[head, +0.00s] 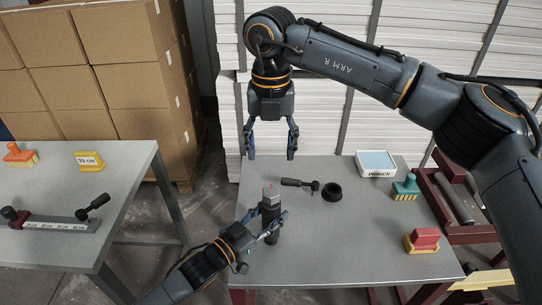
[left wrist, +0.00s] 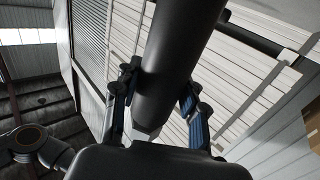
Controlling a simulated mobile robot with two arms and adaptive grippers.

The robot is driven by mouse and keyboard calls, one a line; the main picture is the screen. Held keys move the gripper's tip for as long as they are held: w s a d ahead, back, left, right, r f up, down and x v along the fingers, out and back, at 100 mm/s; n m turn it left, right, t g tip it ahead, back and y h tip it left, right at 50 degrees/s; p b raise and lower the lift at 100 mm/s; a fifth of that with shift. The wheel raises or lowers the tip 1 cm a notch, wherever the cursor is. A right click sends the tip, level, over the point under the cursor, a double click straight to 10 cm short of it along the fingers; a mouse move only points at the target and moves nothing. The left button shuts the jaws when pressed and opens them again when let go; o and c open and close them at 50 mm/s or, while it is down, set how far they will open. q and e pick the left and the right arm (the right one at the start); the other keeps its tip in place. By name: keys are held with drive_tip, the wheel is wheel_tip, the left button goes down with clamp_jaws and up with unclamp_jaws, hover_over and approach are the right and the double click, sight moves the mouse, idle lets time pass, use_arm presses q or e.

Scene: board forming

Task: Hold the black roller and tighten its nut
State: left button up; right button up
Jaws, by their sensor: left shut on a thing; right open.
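The left wrist view shows the dark cylinder (left wrist: 178,60) between the fingers of my left gripper (left wrist: 160,90). My right gripper (head: 272,148) is open and empty, pointing down above the table's back left edge, apart from the roller. A black ring (head: 332,192) lies on the table; I cannot tell whether it is the nut. The roller's lower end is partly hidden.
A black-handled tool (head: 298,183) lies between roller and ring. A second table (head: 75,200) is at left. The grey table's front middle is clear.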

use_arm(q)
drive_tip(key=shift+f, duration=0.35)
drive_tip(key=o, duration=1.3)
drive_tip(key=shift+c, duration=0.2)
drive_tip(key=shift+o, duration=0.6)
drive_tip(key=shift+r, duration=0.2)
drive_tip(key=v, duration=1.2)
